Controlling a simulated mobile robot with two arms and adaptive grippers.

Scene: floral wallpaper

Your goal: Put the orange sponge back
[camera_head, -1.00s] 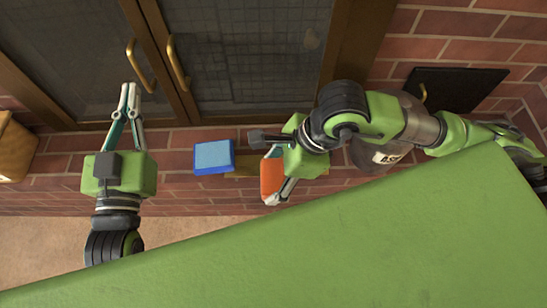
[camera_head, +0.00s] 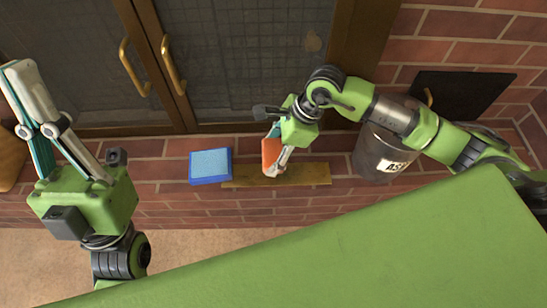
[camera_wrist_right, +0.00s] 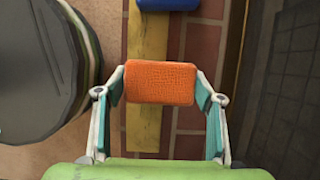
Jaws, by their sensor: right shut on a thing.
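The orange sponge (camera_head: 269,153) is held between the fingers of my right gripper (camera_head: 273,155). In the right wrist view the sponge (camera_wrist_right: 160,82) spans the gap between both fingertips. It is over the wooden plank (camera_head: 310,175), which also shows in the wrist view (camera_wrist_right: 145,130); I cannot tell whether it touches it. A blue sponge-like block (camera_head: 210,163) with a lighter top sits at the plank's left end. My left gripper (camera_head: 18,92) is raised at the far left, away from the sponge, with no object visible in it; its finger gap is unclear.
A dark round bin (camera_head: 378,158) with a label stands right of the plank, close to my right arm. Glazed doors with brass handles (camera_head: 172,65) are behind the brick ledge (camera_head: 145,172). A dark panel (camera_head: 460,95) is at the right.

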